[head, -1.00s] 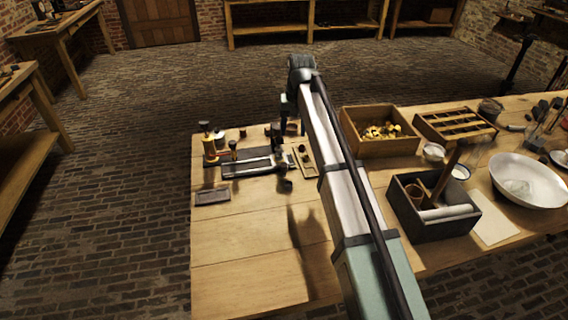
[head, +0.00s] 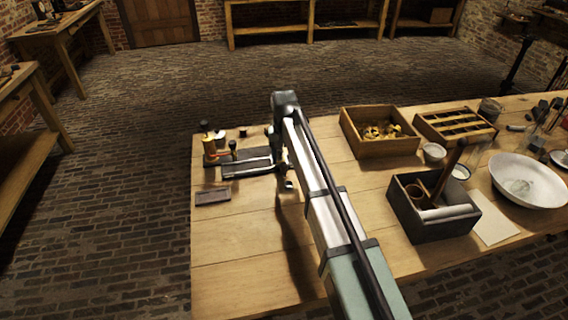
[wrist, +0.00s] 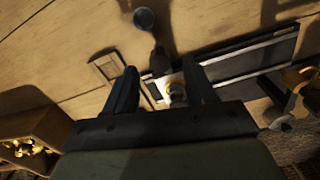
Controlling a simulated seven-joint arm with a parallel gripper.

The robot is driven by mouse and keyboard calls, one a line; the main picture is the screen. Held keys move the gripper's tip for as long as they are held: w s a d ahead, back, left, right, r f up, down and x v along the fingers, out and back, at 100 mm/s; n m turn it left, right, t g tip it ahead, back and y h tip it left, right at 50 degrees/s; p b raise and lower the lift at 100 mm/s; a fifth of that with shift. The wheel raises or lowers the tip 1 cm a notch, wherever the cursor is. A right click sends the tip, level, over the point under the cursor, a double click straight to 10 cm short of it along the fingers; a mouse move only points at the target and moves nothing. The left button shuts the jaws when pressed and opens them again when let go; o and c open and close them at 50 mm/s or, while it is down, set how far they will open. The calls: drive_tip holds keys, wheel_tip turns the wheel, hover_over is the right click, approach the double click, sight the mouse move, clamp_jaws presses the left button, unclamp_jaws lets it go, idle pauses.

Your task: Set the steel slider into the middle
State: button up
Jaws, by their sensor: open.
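A slide rail (head: 245,168) with a dark bed and bright steel bars lies at the left end of the table; it also shows in the wrist view (wrist: 250,62). My gripper (wrist: 160,88) is open at the rail's end nearest the arm. A pale metal block with a brass ring (wrist: 176,91), apparently the steel slider, shows between the fingers, nearer the right one. I cannot tell whether a finger touches it. A dark knob (wrist: 159,62) stands just beyond it. In the head view my gripper (head: 284,168) and arm hide that end of the rail.
A brass instrument (head: 209,146) stands behind the rail's left end. A dark flat plate (head: 212,197) lies in front. A small round cup (wrist: 144,19) and a small wooden tray (wrist: 106,67) lie near my gripper. A wooden box of brass pieces (head: 352,140) stands right. The front left tabletop is clear.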

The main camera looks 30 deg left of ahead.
sight(284, 165)
drive_tip(key=shift+f, duration=1.6)
clamp_jaws()
